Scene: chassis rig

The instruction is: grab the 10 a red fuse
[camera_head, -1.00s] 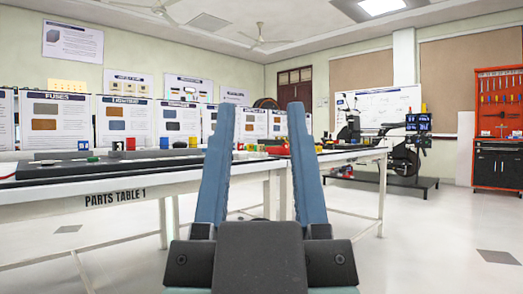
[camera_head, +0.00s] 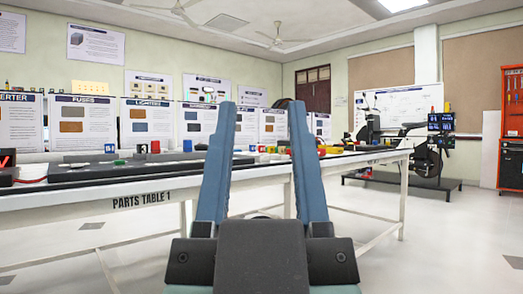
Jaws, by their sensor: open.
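My gripper (camera_head: 262,108) is open and empty, its two blue fingers pointing up and forward in the middle of the view. Parts Table 1 (camera_head: 85,208) stands ahead and to the left, beyond the gripper. A red block-like part (camera_head: 155,147) stands on it, with a blue one (camera_head: 187,146) to its right. These parts are small, and I cannot tell whether any is the 10 A red fuse. A board headed FUSES (camera_head: 85,121) stands behind the table at the left. The gripper hides part of the table top.
More small coloured parts (camera_head: 300,150) lie on the table's right stretch. A motorcycle rig (camera_head: 425,155) stands on a dark platform (camera_head: 400,180) at the right. A red tool cabinet (camera_head: 512,120) is at the right edge. Open floor (camera_head: 450,240) lies at the front right.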

